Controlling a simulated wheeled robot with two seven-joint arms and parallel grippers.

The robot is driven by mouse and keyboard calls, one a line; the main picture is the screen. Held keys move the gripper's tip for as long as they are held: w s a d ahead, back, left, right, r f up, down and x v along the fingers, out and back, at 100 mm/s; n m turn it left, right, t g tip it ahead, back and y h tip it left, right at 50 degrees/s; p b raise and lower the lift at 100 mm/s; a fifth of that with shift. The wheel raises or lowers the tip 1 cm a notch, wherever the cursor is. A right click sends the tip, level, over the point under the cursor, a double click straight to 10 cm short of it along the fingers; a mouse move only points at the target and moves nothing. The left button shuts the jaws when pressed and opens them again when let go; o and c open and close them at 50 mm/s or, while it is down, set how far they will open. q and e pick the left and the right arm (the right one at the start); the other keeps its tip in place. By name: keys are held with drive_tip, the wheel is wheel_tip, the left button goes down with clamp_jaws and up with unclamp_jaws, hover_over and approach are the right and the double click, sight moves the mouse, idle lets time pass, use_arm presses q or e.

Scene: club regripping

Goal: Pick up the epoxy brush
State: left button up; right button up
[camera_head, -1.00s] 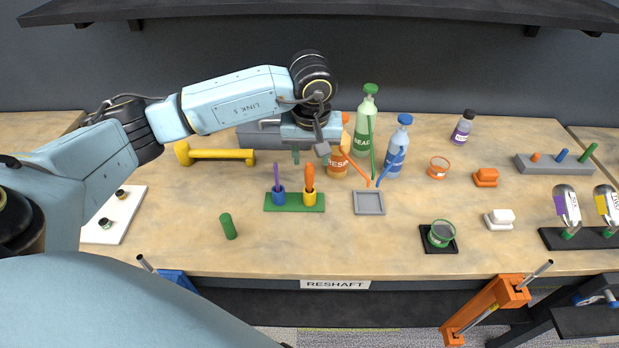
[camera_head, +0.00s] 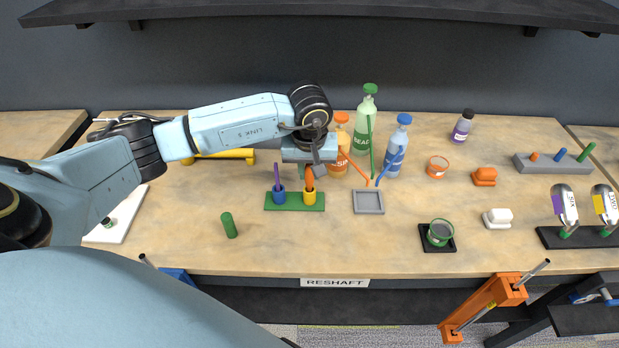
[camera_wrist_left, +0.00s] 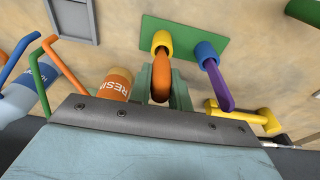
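An orange brush (camera_head: 308,178) stands in a yellow cup (camera_head: 310,198) on a green holder plate (camera_head: 294,208). A purple brush (camera_head: 276,178) stands in the blue cup (camera_head: 278,197) beside it. I cannot read which brush is the epoxy one. My left gripper (camera_head: 306,170) is low over the orange brush's top. In the left wrist view, its pale green fingers (camera_wrist_left: 162,80) are open on either side of the orange handle, which runs up between them from the cup. Whether they touch the handle is unclear. My right gripper is out of view.
An orange RESIN bottle (camera_head: 338,165), a green bottle (camera_head: 364,125) and a blue bottle (camera_head: 397,150) stand close behind and to the right. A grey tray (camera_head: 368,202) lies right of the holder. A yellow tool (camera_head: 235,154) lies behind left. The front bench is mostly clear.

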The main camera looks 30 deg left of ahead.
use_arm(q)
clamp_jaws()
wheel_tip(320, 180, up, 10)
drive_tip(key=shift+r+b, duration=0.1)
drive_tip(key=shift+b, duration=0.3)
idle(0.5)
